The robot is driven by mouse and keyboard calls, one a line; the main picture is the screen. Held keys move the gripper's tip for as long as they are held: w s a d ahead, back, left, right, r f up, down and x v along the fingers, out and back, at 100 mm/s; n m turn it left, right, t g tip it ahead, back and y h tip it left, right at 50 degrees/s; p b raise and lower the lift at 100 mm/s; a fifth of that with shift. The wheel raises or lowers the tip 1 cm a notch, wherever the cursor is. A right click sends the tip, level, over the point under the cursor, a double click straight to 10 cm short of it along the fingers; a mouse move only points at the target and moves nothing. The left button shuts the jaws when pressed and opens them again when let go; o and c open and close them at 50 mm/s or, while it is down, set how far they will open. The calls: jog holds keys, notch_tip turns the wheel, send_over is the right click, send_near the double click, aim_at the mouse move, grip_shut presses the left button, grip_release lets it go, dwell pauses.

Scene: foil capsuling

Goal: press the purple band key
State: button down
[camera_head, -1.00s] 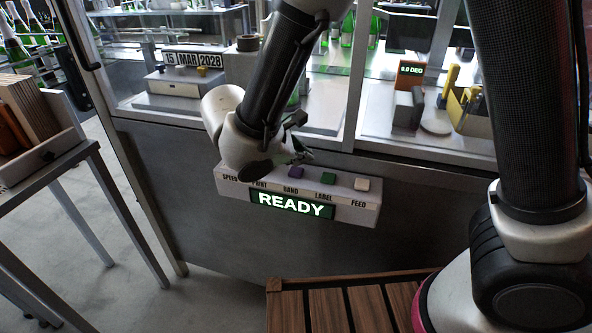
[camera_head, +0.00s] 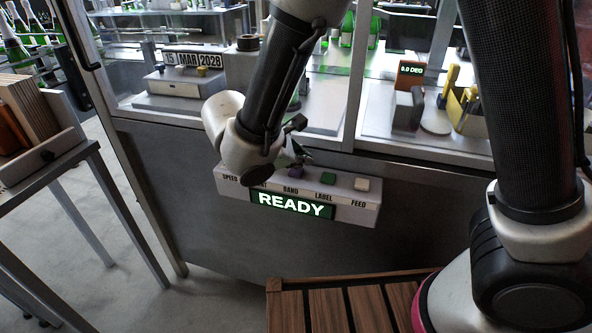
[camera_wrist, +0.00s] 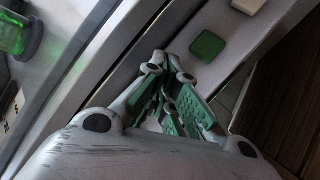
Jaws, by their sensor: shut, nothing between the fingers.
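The purple band key (camera_head: 296,172) sits on top of the grey key panel (camera_head: 368,197), behind the BAND label. My gripper (camera_head: 304,158) is shut and empty, with its tips just above and beside the purple key in the head view. I cannot tell whether they touch it. In the wrist view my gripper (camera_wrist: 170,66) points at the panel, and the purple key does not show there, likely hidden by the fingers.
A green key (camera_head: 328,178) and a white key (camera_head: 362,184) sit to the right of the purple key. My wrist covers the panel's left keys. A green READY display (camera_head: 291,205) glows on the panel's front. A glass-walled machine stands behind.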

aim_at(299, 172)
jog(key=shift+f, duration=0.45)
dwell(0.3)
jog(key=shift+r, duration=0.95)
jog(key=shift+r, duration=2.5)
